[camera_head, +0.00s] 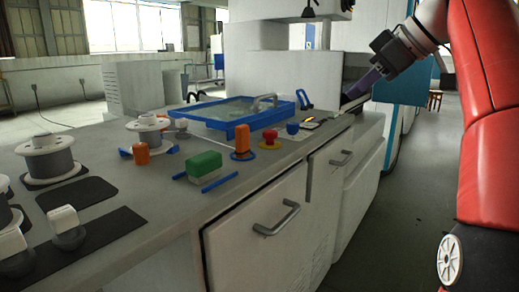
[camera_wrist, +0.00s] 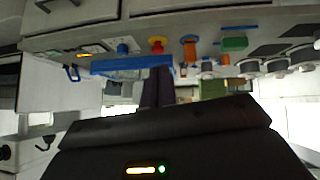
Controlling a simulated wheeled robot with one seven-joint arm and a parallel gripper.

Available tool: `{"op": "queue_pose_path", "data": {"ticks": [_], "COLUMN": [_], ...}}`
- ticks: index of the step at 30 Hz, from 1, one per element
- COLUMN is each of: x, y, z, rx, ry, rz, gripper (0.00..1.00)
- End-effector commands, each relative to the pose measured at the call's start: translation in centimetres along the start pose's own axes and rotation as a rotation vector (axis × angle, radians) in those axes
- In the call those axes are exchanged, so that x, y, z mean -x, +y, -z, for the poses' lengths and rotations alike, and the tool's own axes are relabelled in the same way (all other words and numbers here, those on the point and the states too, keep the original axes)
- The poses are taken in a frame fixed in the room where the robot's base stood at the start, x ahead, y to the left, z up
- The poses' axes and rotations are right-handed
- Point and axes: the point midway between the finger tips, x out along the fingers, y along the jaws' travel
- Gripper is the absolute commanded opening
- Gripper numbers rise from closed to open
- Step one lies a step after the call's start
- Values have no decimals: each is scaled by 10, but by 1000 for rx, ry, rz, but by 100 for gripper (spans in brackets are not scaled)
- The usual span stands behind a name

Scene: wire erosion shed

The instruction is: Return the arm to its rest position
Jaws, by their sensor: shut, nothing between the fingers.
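My gripper (camera_head: 347,98) is at the upper right of the head view, raised beside the far end of the counter in front of the white machine. The arm reaches in from the right, and the dark fingers slope down to the left. In the wrist view, my gripper (camera_wrist: 159,70) has its fingers together with nothing between them. That view is upside down. The fingertips overlap the blue-rimmed tray (camera_wrist: 120,65) there, but I see no contact.
The counter (camera_head: 140,215) holds a blue-rimmed tray (camera_head: 222,131), a green block (camera_head: 204,165), an orange piece (camera_head: 242,138), a red knob (camera_head: 269,136) and several white spools (camera_head: 50,158). Drawers with handles (camera_head: 277,218) face the aisle. Open floor (camera_head: 400,205) lies right of the counter.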

Motion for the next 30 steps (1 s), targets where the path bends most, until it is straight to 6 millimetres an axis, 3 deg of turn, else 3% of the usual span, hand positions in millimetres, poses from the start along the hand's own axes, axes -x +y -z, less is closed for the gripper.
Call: {"op": "queue_pose_path", "data": {"ticks": [11, 20, 26, 30], "x": [-14, -37, -61, -83], "y": [-14, -40, -76, -114], "z": [-2, -16, -48, -93], "rx": [-103, -263, -426, -563], "ry": [-37, -100, -171, -232], "rz": [-19, -63, -129, -207], "gripper": [0, 0, 0, 0]}}
